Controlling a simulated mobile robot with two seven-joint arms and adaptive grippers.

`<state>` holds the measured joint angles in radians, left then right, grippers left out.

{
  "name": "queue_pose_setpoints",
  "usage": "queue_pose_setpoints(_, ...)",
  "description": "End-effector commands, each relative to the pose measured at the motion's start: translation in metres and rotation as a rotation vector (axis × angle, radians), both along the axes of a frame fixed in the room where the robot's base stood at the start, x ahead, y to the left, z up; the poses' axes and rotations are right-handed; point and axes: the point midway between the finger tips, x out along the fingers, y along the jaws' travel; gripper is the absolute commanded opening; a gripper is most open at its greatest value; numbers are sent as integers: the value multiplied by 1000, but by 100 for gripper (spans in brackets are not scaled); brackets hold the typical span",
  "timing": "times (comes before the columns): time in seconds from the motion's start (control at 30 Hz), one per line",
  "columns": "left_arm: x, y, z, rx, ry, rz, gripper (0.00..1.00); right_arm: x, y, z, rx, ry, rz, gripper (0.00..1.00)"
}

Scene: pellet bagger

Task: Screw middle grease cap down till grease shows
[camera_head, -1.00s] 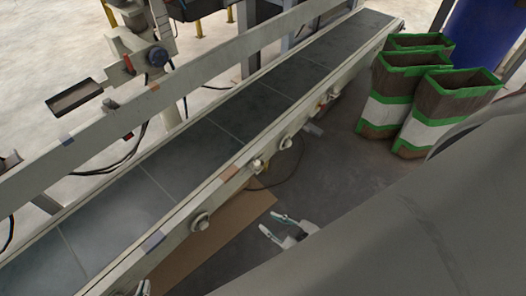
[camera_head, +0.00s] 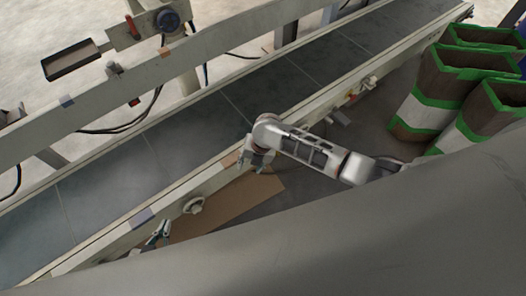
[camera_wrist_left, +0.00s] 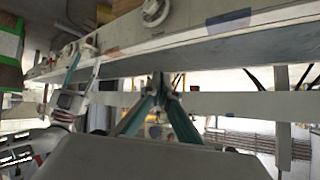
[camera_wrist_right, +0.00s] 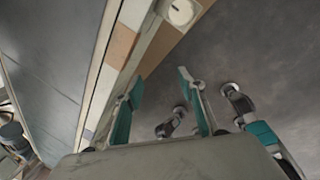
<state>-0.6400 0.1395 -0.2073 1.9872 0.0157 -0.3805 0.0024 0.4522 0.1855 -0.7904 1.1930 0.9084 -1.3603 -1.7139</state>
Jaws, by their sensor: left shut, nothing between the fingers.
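In the head view my right gripper (camera_head: 256,166) hangs at the conveyor's near side rail, over the middle grease cap's place, and hides it. In the right wrist view its fingers (camera_wrist_right: 160,90) are apart, with nothing between them. A round pale cap (camera_wrist_right: 181,12) shows beyond the fingertips; I cannot tell which cap it is. The left wrist view shows the middle cap (camera_wrist_left: 86,48) beside a brown patch, close to the right gripper. My left gripper (camera_head: 160,230) is low beside the rail, left of the left cap (camera_head: 193,205); its fingertips (camera_wrist_left: 160,80) meet, empty. No grease is visible.
The conveyor belt (camera_head: 190,130) runs diagonally behind the near rail. A cardboard sheet (camera_head: 225,212) lies on the floor below. Brown and green sacks (camera_head: 425,110) stand at the right. A small tray (camera_head: 70,60) sits beyond the far rail.

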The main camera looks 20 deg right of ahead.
Motion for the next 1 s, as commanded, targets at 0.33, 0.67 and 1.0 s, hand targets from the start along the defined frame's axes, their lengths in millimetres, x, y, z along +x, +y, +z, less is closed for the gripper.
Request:
queue_pose_setpoints(0.33, 2, 4, 0, 7, -8, 2, 0, 58, -64, 36, -232, 51, 530, 40)
queue_pose_setpoints(0.67, -2, 4, -19, 18, 6, -3, 0, 59, -68, 1, -242, 64, 567, 40)
queue_pose_setpoints(1.0, 8, 11, -22, 38, -12, -1, 0, 59, -68, -37, -242, 60, 566, 40)
